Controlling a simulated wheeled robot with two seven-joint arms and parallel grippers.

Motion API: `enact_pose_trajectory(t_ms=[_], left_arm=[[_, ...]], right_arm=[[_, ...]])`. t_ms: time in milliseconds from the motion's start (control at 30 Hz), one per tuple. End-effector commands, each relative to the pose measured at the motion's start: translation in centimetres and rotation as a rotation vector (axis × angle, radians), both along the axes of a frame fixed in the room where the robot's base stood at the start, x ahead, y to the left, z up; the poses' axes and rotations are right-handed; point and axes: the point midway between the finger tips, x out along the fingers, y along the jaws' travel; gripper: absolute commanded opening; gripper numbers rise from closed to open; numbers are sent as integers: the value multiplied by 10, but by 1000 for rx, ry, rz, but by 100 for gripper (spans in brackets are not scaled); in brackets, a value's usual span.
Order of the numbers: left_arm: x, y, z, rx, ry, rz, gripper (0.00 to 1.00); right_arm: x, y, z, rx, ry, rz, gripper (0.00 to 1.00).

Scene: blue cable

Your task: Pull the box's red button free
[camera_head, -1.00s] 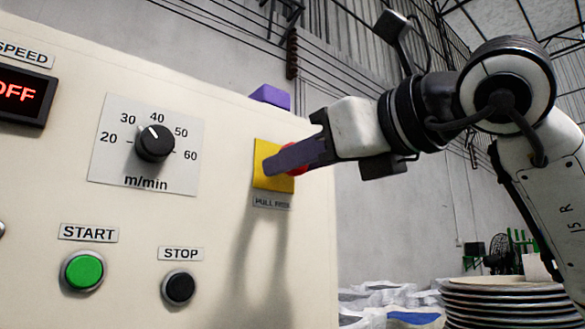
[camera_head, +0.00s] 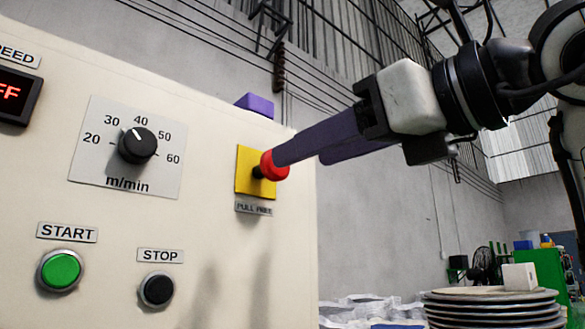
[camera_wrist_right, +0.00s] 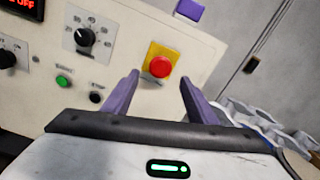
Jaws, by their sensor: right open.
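In the right wrist view the red button (camera_wrist_right: 160,66) shows whole, beyond and between the two spread fingers (camera_wrist_right: 158,85). The gripper is open and holds nothing. My left gripper is not in view.
The box also carries a black speed dial (camera_head: 137,145), a green START button (camera_head: 60,270), a black STOP button (camera_head: 157,289) and a lit display (camera_head: 14,95). A purple block (camera_head: 255,104) sits on top. Stacked round discs (camera_head: 495,308) stand at lower right.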

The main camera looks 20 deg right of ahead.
Motion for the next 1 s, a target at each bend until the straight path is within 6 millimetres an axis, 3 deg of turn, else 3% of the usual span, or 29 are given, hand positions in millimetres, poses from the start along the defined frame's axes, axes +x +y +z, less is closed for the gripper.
enact_pose_trajectory(t_ms=[100,300,1000], left_arm=[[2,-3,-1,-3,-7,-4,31],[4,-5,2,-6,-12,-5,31],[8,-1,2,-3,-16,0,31]], right_arm=[[-18,-7,0,1,-2,0,53],[-32,-12,0,1,-1,0,53],[-32,-12,0,0,-1,0,53]])
